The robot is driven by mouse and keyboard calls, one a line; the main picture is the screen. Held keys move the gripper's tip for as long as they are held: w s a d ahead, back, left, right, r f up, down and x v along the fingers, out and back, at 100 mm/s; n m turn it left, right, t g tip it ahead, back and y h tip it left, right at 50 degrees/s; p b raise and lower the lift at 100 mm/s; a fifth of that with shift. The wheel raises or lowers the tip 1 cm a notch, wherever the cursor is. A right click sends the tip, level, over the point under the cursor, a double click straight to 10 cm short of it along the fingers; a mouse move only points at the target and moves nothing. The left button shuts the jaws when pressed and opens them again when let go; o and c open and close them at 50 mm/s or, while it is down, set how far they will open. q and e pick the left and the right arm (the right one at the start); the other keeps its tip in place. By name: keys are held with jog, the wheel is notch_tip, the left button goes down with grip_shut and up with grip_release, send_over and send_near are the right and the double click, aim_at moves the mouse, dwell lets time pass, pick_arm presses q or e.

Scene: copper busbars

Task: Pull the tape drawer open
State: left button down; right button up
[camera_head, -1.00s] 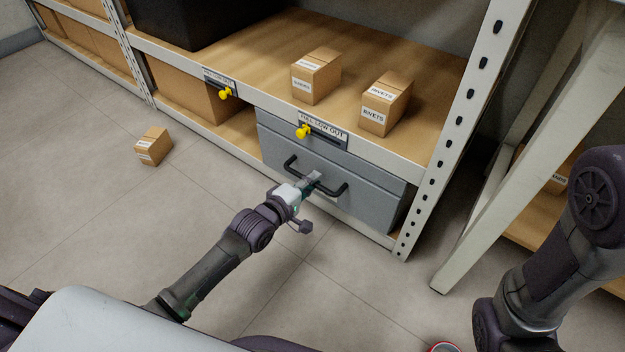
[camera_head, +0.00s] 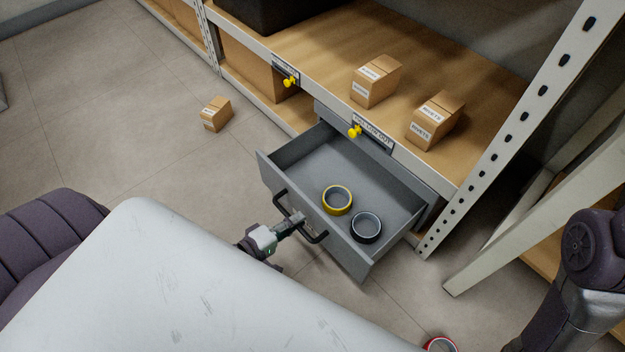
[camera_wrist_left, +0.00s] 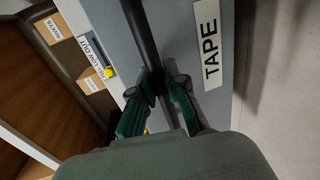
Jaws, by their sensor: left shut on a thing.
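The grey tape drawer (camera_head: 385,196) stands well out from the shelf in the head view. A yellow tape roll (camera_head: 337,200) and a black tape roll (camera_head: 366,227) lie inside it. Its black bar handle (camera_head: 281,203) is on the front panel; the handle also shows in the left wrist view (camera_wrist_left: 139,35), beside a "TAPE" label (camera_wrist_left: 207,45). My left gripper (camera_head: 297,220) is shut on the handle, with its green fingers (camera_wrist_left: 160,95) on both sides of the bar. My right gripper is not in view; only part of my right arm shows at the right edge.
Two small rivet boxes, one (camera_head: 376,82) left of the other (camera_head: 437,120), sit on the shelf above. Yellow knobs (camera_head: 354,131) are on the shelf's front edge. A small carton (camera_head: 216,114) lies on the floor at left. A white shelf post (camera_head: 500,130) stands right of the drawer.

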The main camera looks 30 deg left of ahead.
pick_arm(q)
jog(key=shift+f+p+v, duration=0.15)
jog(key=shift+v, duration=0.6)
jog(key=shift+f+p+v, duration=0.15)
jog(key=shift+v, duration=0.55)
jog(key=c, duration=1.2)
grip_release()
jog(key=shift+s, duration=0.1)
jog(key=v, duration=1.2)
